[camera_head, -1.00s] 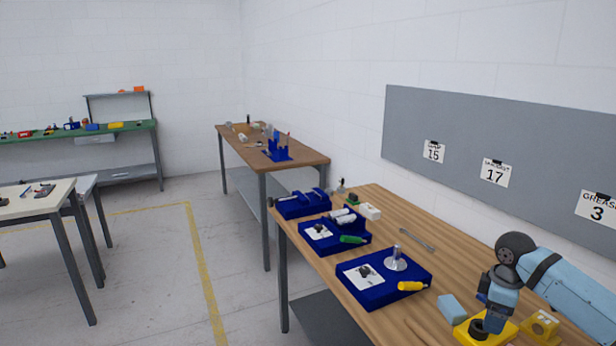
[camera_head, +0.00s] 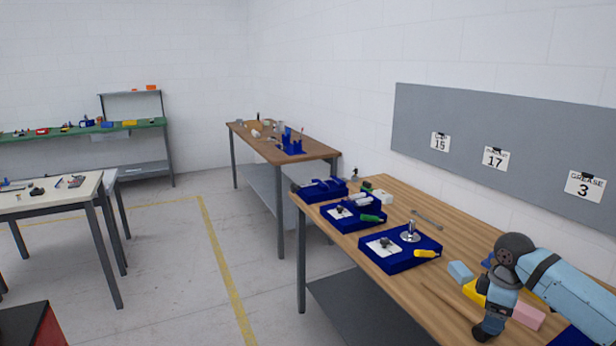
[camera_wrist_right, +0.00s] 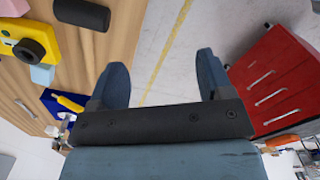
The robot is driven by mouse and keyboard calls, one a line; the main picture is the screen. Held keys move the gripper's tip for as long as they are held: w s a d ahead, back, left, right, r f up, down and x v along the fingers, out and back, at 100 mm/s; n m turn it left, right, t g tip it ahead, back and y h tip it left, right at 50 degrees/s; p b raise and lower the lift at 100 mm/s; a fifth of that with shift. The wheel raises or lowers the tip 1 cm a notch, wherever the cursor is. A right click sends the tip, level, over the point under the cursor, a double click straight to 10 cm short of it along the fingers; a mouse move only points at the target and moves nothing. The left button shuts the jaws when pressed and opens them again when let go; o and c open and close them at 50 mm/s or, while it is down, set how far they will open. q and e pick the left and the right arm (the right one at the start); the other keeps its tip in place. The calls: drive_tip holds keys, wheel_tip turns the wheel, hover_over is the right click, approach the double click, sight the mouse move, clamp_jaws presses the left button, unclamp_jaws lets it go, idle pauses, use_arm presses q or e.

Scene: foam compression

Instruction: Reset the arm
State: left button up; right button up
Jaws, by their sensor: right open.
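My left gripper is not in view.
A light blue block (camera_head: 460,271), a yellow part (camera_head: 474,291) and a pink block (camera_head: 528,315) lie around my right arm. Blue trays (camera_head: 402,264) stand farther along the bench. A red cabinet (camera_wrist_right: 275,80) stands across the aisle.

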drive_tip(key=s+a+f+m+t+y, duration=0.1)
drive_tip(key=s+a+f+t, duration=0.1)
drive_tip(key=s+a+f, duration=0.35)
drive_tip(key=s+a+f+t+y+p, duration=0.1)
drive_tip(key=s+a+f, duration=0.1)
drive_tip(key=a+f, duration=0.55)
drive_tip(key=s+a+f+m+t+y, duration=0.1)
drive_tip(key=s+a+f+t, duration=0.15)
drive_tip(key=a+f, duration=0.4)
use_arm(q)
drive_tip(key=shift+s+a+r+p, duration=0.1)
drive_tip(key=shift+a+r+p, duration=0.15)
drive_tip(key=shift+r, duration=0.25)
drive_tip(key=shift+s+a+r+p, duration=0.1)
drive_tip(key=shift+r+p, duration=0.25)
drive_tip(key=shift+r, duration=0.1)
use_arm(e)
drive_tip(key=s+a+f+m+t, duration=0.1)
drive_tip(key=s+a+m+t, duration=0.1)
drive_tip(key=s, duration=0.7)
drive_tip(key=s+a+f+m+t, duration=0.1)
drive_tip(key=s+a+m+t, duration=0.2)
drive_tip(key=s, duration=0.7)
drive_tip(key=shift+m, duration=0.3)
drive_tip(key=shift+a+t, duration=0.1)
drive_tip(key=shift+t, duration=0.15)
